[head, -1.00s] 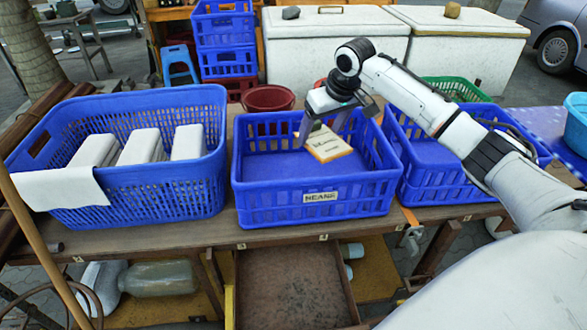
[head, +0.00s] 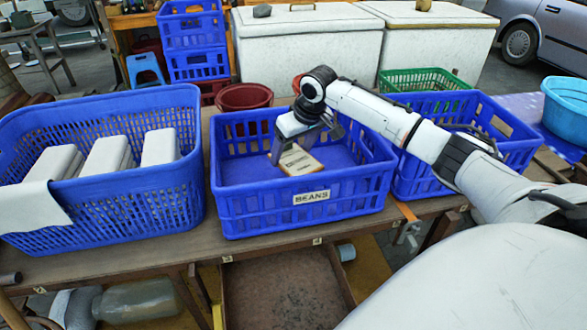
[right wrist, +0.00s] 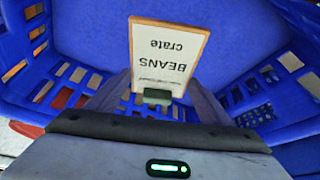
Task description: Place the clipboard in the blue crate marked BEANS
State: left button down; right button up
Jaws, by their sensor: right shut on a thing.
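The blue crate marked BEANS (head: 311,197) stands in the middle of the bench in the head view. The clipboard (head: 299,161) is a small tan-edged board with a white sheet, inside the crate's walls. In the right wrist view the clipboard (right wrist: 167,50) reads "BEANS crate" upside down, with its dark clip (right wrist: 156,96) toward my fingers. My right gripper (head: 292,150) reaches down into the crate and is shut on the clipboard's clip end. Whether the clipboard touches the crate floor I cannot tell. My left gripper is out of view.
A larger blue basket (head: 130,205) with white blocks and a draped cloth stands left. Another blue crate (head: 455,135) stands right, under my right arm. A dark red bowl (head: 245,97) and a green basket (head: 425,80) sit behind. The crate's walls surround my gripper.

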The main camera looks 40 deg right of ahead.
aim_at(302, 167)
notch_tip(302, 167, down, 7)
jog(key=shift+r, duration=0.1)
dwell(0.5)
jog(key=o, duration=1.1)
jog(key=shift+c, duration=0.2)
jog(key=v, duration=1.2)
jog(key=shift+p, duration=0.35)
